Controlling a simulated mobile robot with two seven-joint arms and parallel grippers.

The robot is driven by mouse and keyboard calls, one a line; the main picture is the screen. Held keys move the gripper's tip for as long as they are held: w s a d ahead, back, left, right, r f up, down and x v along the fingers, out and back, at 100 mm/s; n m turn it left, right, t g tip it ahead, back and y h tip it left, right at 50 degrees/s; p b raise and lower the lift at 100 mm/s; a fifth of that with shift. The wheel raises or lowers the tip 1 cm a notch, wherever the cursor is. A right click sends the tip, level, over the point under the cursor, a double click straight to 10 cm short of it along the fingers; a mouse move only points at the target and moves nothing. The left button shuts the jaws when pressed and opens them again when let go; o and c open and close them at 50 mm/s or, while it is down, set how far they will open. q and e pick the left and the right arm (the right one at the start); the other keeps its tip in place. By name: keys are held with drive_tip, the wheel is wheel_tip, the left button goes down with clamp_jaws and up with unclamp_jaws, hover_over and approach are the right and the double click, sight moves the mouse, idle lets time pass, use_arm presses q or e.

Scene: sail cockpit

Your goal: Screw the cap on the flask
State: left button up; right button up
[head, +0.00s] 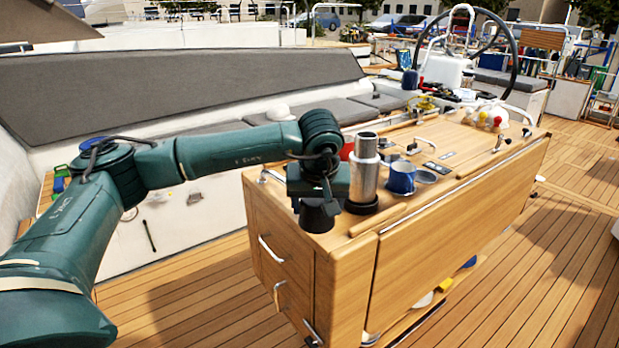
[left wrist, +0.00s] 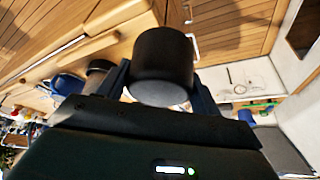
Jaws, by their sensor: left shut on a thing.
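The flask (head: 364,182) is a silver cylinder with a narrower neck and a black base, upright near the left end of the wooden cockpit table (head: 420,240). No cap shows on its neck. My left gripper (head: 318,200) is just left of the flask, pointing down, shut on the black cap (head: 317,218). In the left wrist view the cap (left wrist: 163,58) is a short black cylinder between the two fingers (left wrist: 160,88). Whether the cap touches the table is unclear. My right gripper is in neither view.
A blue mug (head: 401,177) stands right of the flask, close to it, and shows in the left wrist view (left wrist: 68,84). A red item (head: 346,151) lies behind the flask.

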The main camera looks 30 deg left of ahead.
use_arm(q)
drive_tip(key=s+d+f+m+h+p, duration=0.1)
drive_tip(key=s+d+m, duration=0.2)
drive_tip(key=s+d, duration=0.2)
drive_tip(key=s+d+f+m+h+p, duration=0.1)
drive_tip(key=s+d+m+p, duration=0.1)
drive_tip(key=s+d, duration=0.3)
drive_tip(key=s+m, duration=0.1)
drive_tip(key=s, duration=0.3)
drive_tip(key=shift+s+d+f+t+p, duration=0.25)
drive_tip(key=shift+d+f+t+p, duration=0.05)
drive_tip(key=shift+d, duration=0.1)
